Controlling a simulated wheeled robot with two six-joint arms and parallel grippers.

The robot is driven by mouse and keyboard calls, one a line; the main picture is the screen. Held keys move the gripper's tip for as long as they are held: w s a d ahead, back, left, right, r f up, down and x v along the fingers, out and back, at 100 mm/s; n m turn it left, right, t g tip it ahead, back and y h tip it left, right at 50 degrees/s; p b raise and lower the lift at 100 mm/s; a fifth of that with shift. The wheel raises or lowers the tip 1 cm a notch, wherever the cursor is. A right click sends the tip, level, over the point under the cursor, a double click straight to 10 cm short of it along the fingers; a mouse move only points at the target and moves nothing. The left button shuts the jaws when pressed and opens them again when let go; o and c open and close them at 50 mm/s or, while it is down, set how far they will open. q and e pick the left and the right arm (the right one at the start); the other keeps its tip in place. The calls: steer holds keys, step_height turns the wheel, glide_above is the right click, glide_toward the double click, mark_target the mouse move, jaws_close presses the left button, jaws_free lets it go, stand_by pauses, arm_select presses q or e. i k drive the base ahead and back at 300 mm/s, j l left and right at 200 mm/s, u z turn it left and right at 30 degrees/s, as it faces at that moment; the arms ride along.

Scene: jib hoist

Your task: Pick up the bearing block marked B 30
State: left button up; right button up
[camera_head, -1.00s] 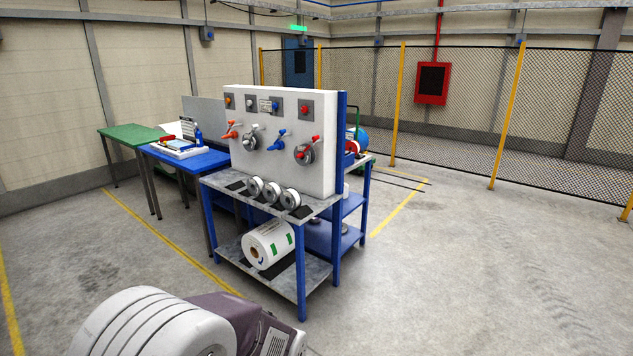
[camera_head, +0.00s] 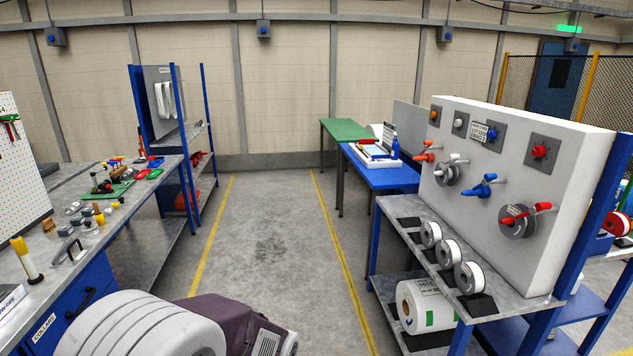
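No block with a readable B 30 mark shows. Several small grey and metallic pieces (camera_head: 88,212) lie on the left workbench (camera_head: 28,268), too small to tell apart or read. Neither of my grippers is in view.
The left workbench has tools, a green mat (camera_head: 108,192), a yellow-handled tool (camera_head: 24,257) and a drawer labelled COLLARS (camera_head: 45,328). A valve panel stand (camera_head: 470,150) with white rolls is at right. A blue table (camera_head: 378,178) stands behind. The aisle floor (camera_head: 270,230) between yellow lines is clear.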

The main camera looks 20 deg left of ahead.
mark_target(81, 220)
steer(key=i+j+u, duration=0.4)
steer(key=i, duration=0.15)
steer(key=i+j+u, duration=0.2)
steer(key=i+u, duration=0.25)
steer(key=i, duration=0.15)
steer(key=i+u, duration=0.4)
steer(key=i, duration=0.2)
steer(key=i+l+u, duration=0.2)
steer(key=i+u, duration=0.25)
steer(key=i, duration=0.15)
steer(key=i+l+u, duration=0.4)
steer(key=i, duration=0.15)
steer(key=i+l+u, duration=0.15)
steer(key=i+u, duration=0.3)
steer(key=i+l+u, duration=0.25)
steer(key=i+u, duration=0.2)
steer(key=i+l+u, duration=0.3)
steer(key=u, duration=0.15)
steer(key=i+l+u, duration=0.2)
steer(key=l+u, duration=0.25)
steer(key=l, duration=0.15)
steer(key=i+l+u, duration=0.2)
steer(key=l+u, duration=0.25)
steer(key=l, duration=0.15)
steer(key=l+u, duration=0.45)
steer(key=l, duration=0.15)
steer(key=i+l+u, duration=0.25)
steer(key=i+l, duration=0.25)
